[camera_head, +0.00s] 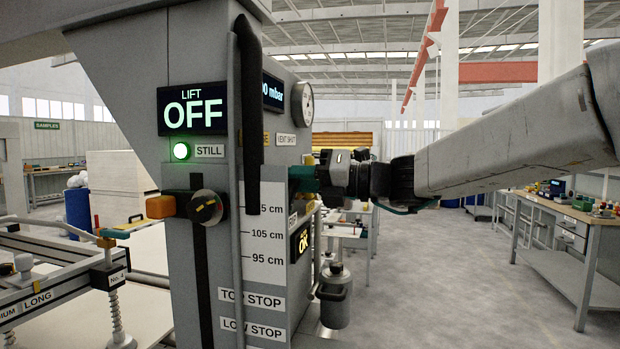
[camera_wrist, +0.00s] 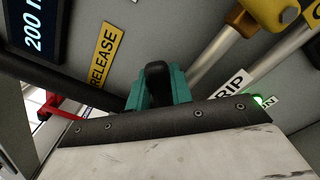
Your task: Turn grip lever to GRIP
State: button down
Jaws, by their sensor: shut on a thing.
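The grip lever's black handle (camera_wrist: 157,76) shows in the wrist view between the teal jaws of my gripper (camera_wrist: 160,90), which is shut on it. The lever's pivot and full length are hidden. A yellow RELEASE label (camera_wrist: 107,55) lies to its left and a white GRIP label (camera_wrist: 231,84) to its right, partly hidden. The handle sits between the two labels, apart from both. In the head view my gripper (camera_head: 304,178) reaches the right side of the grey column (camera_head: 275,165), and the lever is hidden there.
A gauge (camera_head: 302,104) and a dark display (camera_wrist: 34,25) are on the column. A black hanging tube (camera_head: 250,110) is left of my gripper. Metal pipes (camera_wrist: 220,50) run close by in the wrist view. A workbench (camera_head: 560,235) stands at right, with open floor before it.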

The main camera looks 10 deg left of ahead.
jog(key=c, duration=1.2)
grip_release()
jog(key=shift+c, duration=0.2)
jog(key=shift+f, duration=0.1)
jog(key=shift+d, duration=0.15)
